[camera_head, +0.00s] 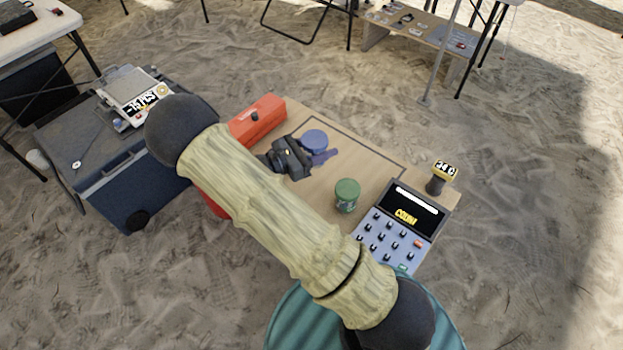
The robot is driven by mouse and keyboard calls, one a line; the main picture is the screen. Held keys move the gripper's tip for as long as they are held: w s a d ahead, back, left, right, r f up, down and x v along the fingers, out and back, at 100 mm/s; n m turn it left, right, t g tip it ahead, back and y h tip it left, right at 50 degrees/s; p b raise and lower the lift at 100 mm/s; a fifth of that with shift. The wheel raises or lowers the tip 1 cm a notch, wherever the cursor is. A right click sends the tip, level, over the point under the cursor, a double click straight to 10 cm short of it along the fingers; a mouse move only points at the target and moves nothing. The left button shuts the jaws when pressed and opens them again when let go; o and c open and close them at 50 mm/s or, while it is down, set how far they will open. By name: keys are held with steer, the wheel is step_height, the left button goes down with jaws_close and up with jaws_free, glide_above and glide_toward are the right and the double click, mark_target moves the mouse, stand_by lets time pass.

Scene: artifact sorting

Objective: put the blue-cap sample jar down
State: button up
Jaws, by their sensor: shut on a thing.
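The blue-cap sample jar (315,140) is at my gripper (308,152), over the far part of the wooden table (290,108). The gripper is shut on the jar and its dark body reaches in from the left. The jar's blue cap faces up toward the camera. I cannot tell whether the jar's base touches the table. My arm crosses the view and hides the near left part of the table.
A green-capped jar (347,194) stands on the table to the right. A keypad device (395,228) and a dark-handled tool (440,178) are at the right end. A red toolbox (258,120) stands at the left. A dark line marks the bare tabletop.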

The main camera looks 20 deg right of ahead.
steer(key=shift+s, duration=0.15)
steer(key=shift+f, duration=0.1)
step_height(320, 180, down, 5)
steer(key=shift+f+b, duration=0.15)
steer(key=shift+b, duration=0.5)
steer(key=shift+a+f, duration=0.1)
steer(key=shift+f, duration=0.25)
steer(key=shift+a, duration=0.1)
steer(key=shift+f, duration=0.1)
steer(key=shift+d+f+b, duration=0.2)
steer(key=shift+f+b, duration=0.25)
steer(key=shift+f, duration=1.3)
steer(key=shift+f, duration=0.15)
steer(key=o, duration=1.1)
